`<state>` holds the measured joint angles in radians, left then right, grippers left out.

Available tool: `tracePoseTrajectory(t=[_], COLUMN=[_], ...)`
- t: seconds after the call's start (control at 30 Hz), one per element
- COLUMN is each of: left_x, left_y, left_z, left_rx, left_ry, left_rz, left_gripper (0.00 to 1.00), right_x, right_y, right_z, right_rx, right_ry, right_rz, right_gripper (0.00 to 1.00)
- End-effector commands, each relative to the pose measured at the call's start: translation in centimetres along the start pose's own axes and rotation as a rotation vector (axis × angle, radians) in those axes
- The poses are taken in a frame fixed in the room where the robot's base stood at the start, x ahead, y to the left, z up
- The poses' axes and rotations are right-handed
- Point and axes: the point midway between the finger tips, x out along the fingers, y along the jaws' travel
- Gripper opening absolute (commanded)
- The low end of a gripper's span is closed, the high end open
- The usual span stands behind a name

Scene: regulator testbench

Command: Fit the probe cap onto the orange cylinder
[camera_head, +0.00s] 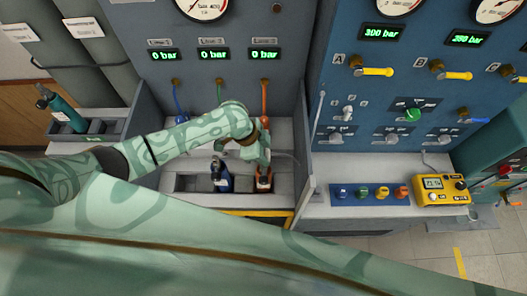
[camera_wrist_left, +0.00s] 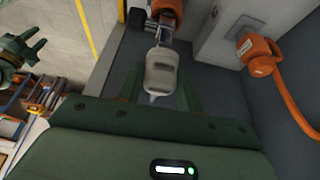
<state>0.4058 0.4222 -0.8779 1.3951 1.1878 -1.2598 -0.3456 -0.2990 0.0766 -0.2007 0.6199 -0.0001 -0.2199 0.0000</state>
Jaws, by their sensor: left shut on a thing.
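The orange cylinder (camera_head: 264,181) stands in the grey trough of the bench, beside a blue cylinder (camera_head: 220,176). My left gripper (camera_head: 263,160) is right above and behind it, partly hiding its top. In the left wrist view, my left gripper is shut on a pale grey piece, which I take for the probe cap (camera_wrist_left: 159,72). The orange cylinder's upper end (camera_wrist_left: 168,8) shows just beyond the cap, cut by the frame edge. I cannot tell whether cap and cylinder touch. My right gripper (camera_wrist_left: 38,46) shows at the left edge of the wrist view, its fingers apart and empty.
An orange hose connector (camera_wrist_left: 258,54) hangs beside the cap. The panel with gauges and hoses stands behind the trough. A teal cylinder (camera_head: 62,112) stands in a rack at left. A yellow meter (camera_head: 442,190) and coloured knobs sit at right.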

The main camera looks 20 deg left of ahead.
Motion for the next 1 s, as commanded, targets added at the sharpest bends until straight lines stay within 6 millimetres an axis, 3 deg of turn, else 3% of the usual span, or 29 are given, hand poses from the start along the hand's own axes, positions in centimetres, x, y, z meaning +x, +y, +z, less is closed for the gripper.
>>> tracePoseTrajectory(t=[0.07,1.0], left_x=[0.9,0.3], left_y=[0.0,0.0], left_z=[0.4,0.2], left_rx=[0.0,0.0], left_ry=[0.001,0.001], left_rz=[0.0,0.0], left_gripper=[0.12,0.12], right_x=[1.0,-0.1], right_y=[0.0,0.4], right_z=[0.1,0.2], right_rx=[0.0,-0.001], right_ry=[-0.001,-0.002], right_rz=[0.0,0.005], right_gripper=[0.36,0.36])
